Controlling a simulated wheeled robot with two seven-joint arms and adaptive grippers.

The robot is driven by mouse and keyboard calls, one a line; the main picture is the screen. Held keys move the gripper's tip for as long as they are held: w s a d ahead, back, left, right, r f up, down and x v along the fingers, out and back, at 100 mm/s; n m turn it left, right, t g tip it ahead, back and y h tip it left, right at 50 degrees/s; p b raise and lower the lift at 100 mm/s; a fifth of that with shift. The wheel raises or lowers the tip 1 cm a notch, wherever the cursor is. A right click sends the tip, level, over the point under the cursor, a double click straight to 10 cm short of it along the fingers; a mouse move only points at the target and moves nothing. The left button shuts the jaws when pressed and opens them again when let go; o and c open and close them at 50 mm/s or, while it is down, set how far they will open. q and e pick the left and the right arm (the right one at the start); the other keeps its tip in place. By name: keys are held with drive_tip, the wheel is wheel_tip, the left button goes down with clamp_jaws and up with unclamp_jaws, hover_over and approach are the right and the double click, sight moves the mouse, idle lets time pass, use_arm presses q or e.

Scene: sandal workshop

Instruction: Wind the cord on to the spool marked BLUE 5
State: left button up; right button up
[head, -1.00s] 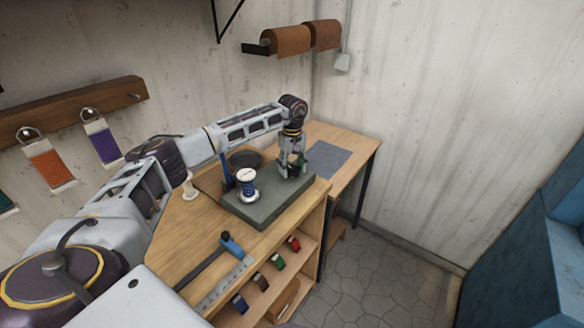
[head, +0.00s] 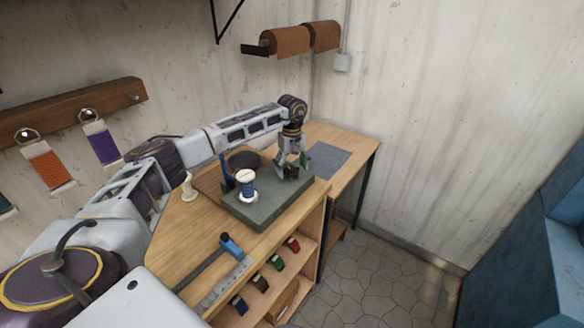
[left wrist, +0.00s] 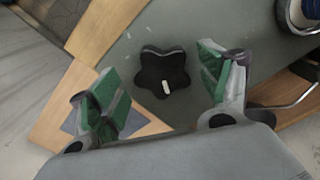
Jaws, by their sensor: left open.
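A spool (head: 247,183) wound with blue cord, with white ends, stands upright on a grey-green base block (head: 262,212); part of it shows at the top right of the left wrist view (left wrist: 303,14). Its marking is too small to read. A black lobed knob (left wrist: 163,72) with a short white mark sits on the block's top. My left gripper (head: 293,166) is over the block, to the right of the spool. In the left wrist view its green-padded fingers (left wrist: 163,85) are spread, one on each side of the knob, with visible gaps. My right gripper is not in view.
A blue-headed clamp or caliper (head: 230,246) and a steel ruler (head: 226,284) lie on the wooden bench. A white post or bobbin (head: 189,188) stands behind. Small coloured items, one of them red (head: 293,244), sit on the shelf below. A grey mat (head: 328,160) lies at the right.

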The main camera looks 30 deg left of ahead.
sight(293, 170)
use_arm(q)
wheel_tip(293, 170, up, 12)
idle(0.7)
drive_tip(key=shift+d, duration=0.15)
